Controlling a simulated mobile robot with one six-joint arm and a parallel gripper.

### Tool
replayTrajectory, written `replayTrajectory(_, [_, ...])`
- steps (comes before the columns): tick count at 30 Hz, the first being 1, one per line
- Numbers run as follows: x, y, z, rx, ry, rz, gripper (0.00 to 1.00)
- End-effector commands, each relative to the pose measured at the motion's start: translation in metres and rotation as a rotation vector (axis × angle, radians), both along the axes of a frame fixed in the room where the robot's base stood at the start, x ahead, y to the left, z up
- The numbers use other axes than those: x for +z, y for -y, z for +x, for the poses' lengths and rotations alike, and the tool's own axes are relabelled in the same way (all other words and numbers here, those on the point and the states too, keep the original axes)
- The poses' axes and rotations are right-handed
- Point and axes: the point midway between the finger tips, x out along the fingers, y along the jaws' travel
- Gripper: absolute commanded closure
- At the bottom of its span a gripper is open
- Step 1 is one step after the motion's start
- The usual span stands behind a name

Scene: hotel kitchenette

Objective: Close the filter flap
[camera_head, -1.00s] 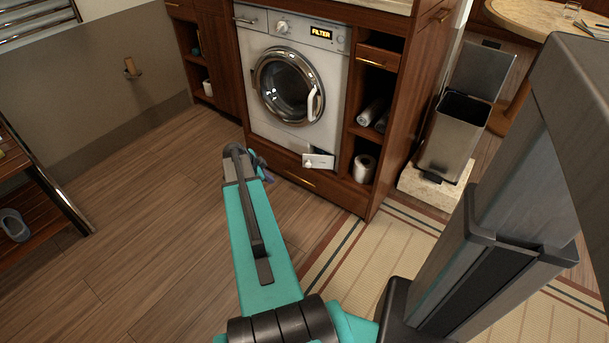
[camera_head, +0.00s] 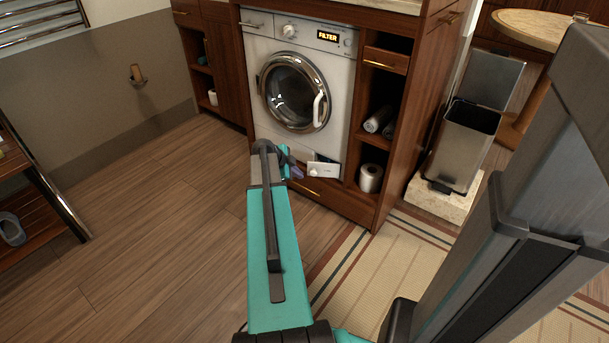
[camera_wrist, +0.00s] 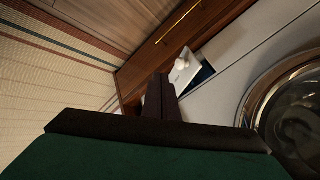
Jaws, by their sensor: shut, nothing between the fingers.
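The filter flap (camera_head: 323,169) is a small white panel low on the front of the washing machine (camera_head: 299,91). It stands open, hinged down and out, with a dark opening behind it. In the wrist view the flap (camera_wrist: 184,67) shows with a round white knob, and a dark gap is beside it. My gripper (camera_head: 292,170) is just left of the flap in the head view, low in front of the machine. In the wrist view its shut, empty fingers (camera_wrist: 161,84) point toward the flap's near side. I cannot tell whether they touch it.
A wooden drawer (camera_head: 318,195) with a brass handle lies below the machine. Shelves to the right hold rolled towels (camera_head: 378,119) and a paper roll (camera_head: 371,178). A steel bin (camera_head: 463,145) stands farther right. The wooden floor (camera_head: 150,220) at left is clear.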

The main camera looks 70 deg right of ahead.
Motion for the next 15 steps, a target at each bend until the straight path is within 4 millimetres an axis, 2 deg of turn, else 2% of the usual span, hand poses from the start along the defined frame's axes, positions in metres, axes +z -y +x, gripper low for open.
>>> replayTrajectory(8, [-0.021,0.013,-0.006,-0.002,-0.001,0.001,1.00])
replayTrajectory(15, [-0.048,0.032,-0.013,-0.001,-0.001,0.001,1.00])
